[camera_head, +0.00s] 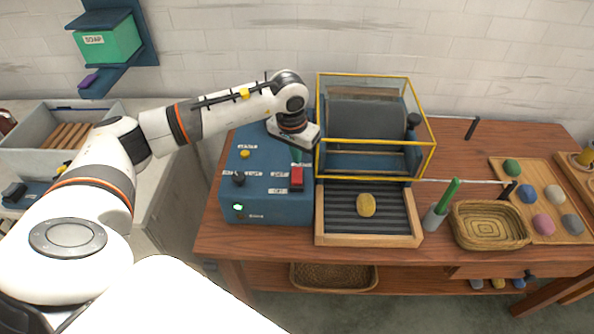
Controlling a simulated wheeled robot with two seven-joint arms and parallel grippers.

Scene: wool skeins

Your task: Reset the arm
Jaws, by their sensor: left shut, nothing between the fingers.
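My left arm reaches in from the left, and its left gripper (298,150) is over the back right of the blue control box (265,208), beside the yellow-framed machine (375,142). The gripper points down, shut and empty; its fingertips are small and partly hard to make out here. A red switch (297,177) stands on the box just below the gripper. A yellow wool skein (366,205) lies on the dark ribbed tray in front of the machine, apart from the gripper. My right gripper is not in view.
A green-handled tool stands in a grey holder (435,218) right of the ribbed tray. A wicker basket (490,226) and a wooden board (560,229) with several coloured skeins are further right. A grey sink (62,137) and a green soap box (107,40) are at the left.

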